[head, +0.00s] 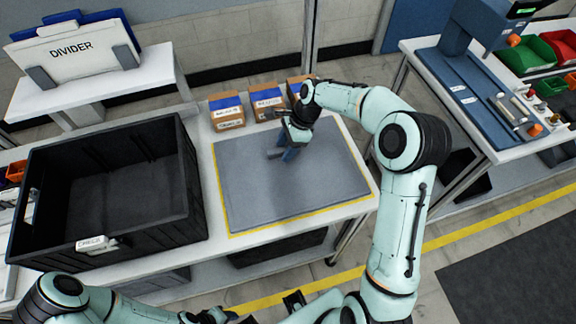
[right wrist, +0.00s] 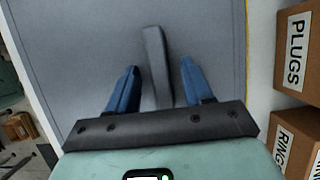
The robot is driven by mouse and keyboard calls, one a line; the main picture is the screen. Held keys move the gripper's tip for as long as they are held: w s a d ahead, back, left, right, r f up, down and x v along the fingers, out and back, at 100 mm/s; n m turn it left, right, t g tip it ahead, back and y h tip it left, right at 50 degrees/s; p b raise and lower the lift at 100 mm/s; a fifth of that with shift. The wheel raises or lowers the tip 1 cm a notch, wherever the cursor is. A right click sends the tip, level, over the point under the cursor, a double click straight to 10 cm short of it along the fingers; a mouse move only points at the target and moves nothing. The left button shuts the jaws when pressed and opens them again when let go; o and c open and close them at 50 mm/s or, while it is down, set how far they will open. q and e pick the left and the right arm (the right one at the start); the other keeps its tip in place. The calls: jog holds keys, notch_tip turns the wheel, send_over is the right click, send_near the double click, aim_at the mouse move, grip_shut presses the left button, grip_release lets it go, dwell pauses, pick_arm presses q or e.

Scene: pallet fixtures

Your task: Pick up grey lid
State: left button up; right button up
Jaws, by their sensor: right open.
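A large flat grey panel (head: 320,190), which I take to be the grey lid, lies on the white table inside a yellow border. A short raised grey bar (head: 274,153) sits on it, like a handle. My right gripper (head: 287,154) is over the panel, pointing down. In the right wrist view, the blue fingers of my right gripper (right wrist: 160,66) are open, with the grey bar (right wrist: 157,62) between them and a gap on each side. Whether the bar is joined to the panel is unclear. My left arm shows at the bottom left; its fingers cannot be made out.
A large black crate (head: 190,185) stands left of the panel. A divider stand (head: 80,52) is at the back left. A blue fixture (head: 480,90) stands on the right table.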

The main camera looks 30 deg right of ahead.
jog(key=shift+c, duration=0.3)
grip_shut()
